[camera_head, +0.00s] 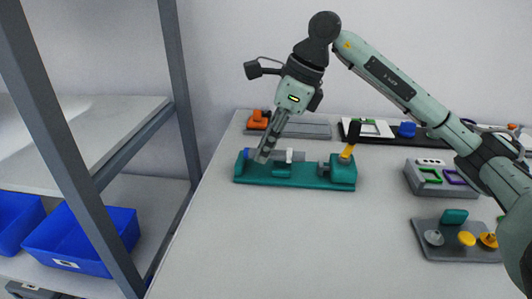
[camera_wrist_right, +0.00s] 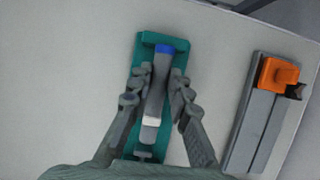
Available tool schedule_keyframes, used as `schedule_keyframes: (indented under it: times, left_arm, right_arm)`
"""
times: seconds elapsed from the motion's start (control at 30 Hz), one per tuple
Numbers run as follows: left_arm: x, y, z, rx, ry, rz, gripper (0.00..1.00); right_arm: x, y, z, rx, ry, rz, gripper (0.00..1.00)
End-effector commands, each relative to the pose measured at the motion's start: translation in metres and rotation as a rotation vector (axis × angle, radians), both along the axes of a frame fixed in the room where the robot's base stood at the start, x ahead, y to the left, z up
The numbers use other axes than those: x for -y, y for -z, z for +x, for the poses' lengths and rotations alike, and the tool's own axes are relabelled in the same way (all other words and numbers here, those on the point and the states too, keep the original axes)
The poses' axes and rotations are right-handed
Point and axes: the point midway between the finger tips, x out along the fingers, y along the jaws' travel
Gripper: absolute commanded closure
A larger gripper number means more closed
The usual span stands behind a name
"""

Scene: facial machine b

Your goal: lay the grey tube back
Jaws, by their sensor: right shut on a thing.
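The grey tube (camera_head: 276,155) has a blue end and a white band. It lies lengthwise along the teal fixture (camera_head: 312,181) on the table, its blue end to the left. In the right wrist view the tube (camera_wrist_right: 157,90) is between the fingers, over the teal fixture (camera_wrist_right: 149,38), and slightly askew to it. My right gripper (camera_head: 263,156) points down at the fixture's left half and is shut on the tube near the blue end; it also shows in the wrist view (camera_wrist_right: 159,76). I cannot tell whether the tube touches the fixture. My left gripper is not in view.
A grey fixture with an orange block (camera_head: 257,119) stands behind. A yellow-and-black lever (camera_head: 350,142) rises at the teal fixture's right end. A grey box (camera_head: 437,186) and a tray with knobs (camera_head: 460,252) are at right. The front table is clear. A shelf (camera_head: 75,130) stands left.

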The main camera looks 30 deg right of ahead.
Motion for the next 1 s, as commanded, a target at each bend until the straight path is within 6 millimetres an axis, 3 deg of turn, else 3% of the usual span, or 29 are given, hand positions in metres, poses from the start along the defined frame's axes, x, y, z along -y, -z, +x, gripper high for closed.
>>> schedule_keyframes:
  times: [0.17,0.5,0.9,0.93,1.0]
  left_arm:
    - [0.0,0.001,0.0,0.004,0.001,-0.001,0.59]
    - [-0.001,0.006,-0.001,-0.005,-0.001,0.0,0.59]
    - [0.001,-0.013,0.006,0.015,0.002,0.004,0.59]
    - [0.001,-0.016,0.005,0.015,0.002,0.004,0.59]
    - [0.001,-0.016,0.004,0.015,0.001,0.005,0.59]
  right_arm:
    - [0.0,0.018,0.0,-0.001,0.002,0.0,1.0]
    - [0.0,0.021,0.0,0.001,0.001,0.0,1.0]
    - [-0.001,0.026,0.0,0.0,0.001,0.001,1.0]
    - [-0.001,0.025,0.0,0.0,0.001,0.001,0.78]
    - [-0.001,0.025,0.0,0.0,0.001,0.001,0.7]
